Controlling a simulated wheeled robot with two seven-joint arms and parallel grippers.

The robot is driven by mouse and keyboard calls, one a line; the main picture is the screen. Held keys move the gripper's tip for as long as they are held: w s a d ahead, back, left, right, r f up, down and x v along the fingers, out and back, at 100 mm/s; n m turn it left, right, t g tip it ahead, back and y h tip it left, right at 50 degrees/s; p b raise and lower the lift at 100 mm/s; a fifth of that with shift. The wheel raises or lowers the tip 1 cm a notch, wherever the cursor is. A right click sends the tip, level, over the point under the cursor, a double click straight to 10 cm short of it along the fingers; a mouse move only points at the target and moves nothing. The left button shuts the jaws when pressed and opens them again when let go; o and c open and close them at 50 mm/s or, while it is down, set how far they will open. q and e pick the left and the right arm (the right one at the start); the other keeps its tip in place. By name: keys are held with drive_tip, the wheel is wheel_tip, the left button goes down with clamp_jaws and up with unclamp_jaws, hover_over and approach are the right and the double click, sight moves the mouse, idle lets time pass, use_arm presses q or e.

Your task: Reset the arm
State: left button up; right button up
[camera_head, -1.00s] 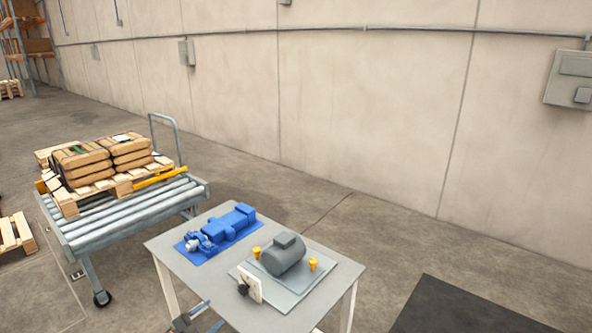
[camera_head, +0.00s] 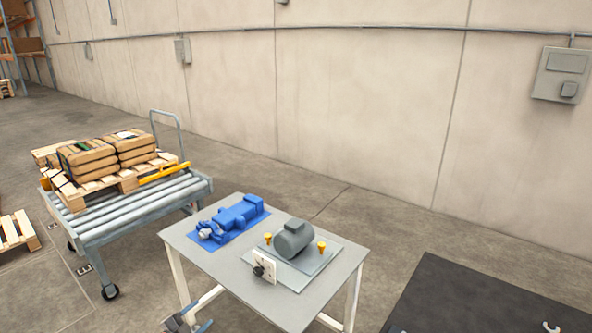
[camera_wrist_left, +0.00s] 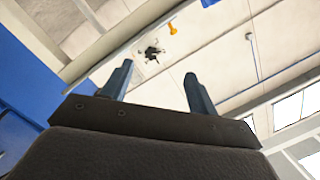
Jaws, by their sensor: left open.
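My left gripper (camera_head: 188,322) shows at the bottom edge of the head view, beside the near-left side of the grey table and partly cut off by the frame. In the left wrist view (camera_wrist_left: 158,72) its two dark fingers stand apart with nothing between them. My right gripper cannot be made out.
The grey table (camera_head: 215,262) bears a blue machine (camera_head: 236,214) and a grey motor (camera_head: 293,240) with yellow knobs on a plate. A roller cart (camera_head: 140,208) with a pallet of sacks (camera_head: 90,160) stands left. A dark surface (camera_head: 470,300) lies right. Floor between table and wall is clear.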

use_arm(q)
drive_tip(key=w+a+f+n+g+y, duration=0.1)
drive_tip(key=w+a+f+n+y, duration=0.1)
drive_tip(key=a+f+n+y, duration=0.5)
drive_tip(key=s+a+f+n+g+y, duration=0.15)
drive_tip(key=s+f+g+y, duration=0.3)
drive_tip(key=s+f, duration=0.45)
drive_tip(key=s+d+f+n+g+h, duration=0.1)
drive_tip(key=s+d+f+g, duration=0.1)
drive_tip(key=s+d+f, duration=0.5)
drive_tip(key=s+d+f+n+g+h, duration=0.1)
drive_tip(key=s+d+f, duration=0.6)
drive_tip(key=s, duration=1.2)
drive_tip(key=s+d+f+n+g+h, duration=0.1)
drive_tip(key=s+d+f+g, duration=0.3)
drive_tip(key=s, duration=0.9)
drive_tip(key=d+f+n, duration=0.1)
drive_tip(key=d+f, duration=0.2)
drive_tip(key=f, duration=0.2)
drive_tip(key=shift+f+n+g, duration=0.3)
drive_tip(key=shift+n+g, duration=0.05)
use_arm(e)
drive_tip(key=shift+s+a, duration=0.15)
drive_tip(key=shift+a, duration=0.75)
use_arm(q)
drive_tip(key=shift+s, duration=0.1)
use_arm(e)
drive_tip(key=shift+d, duration=0.15)
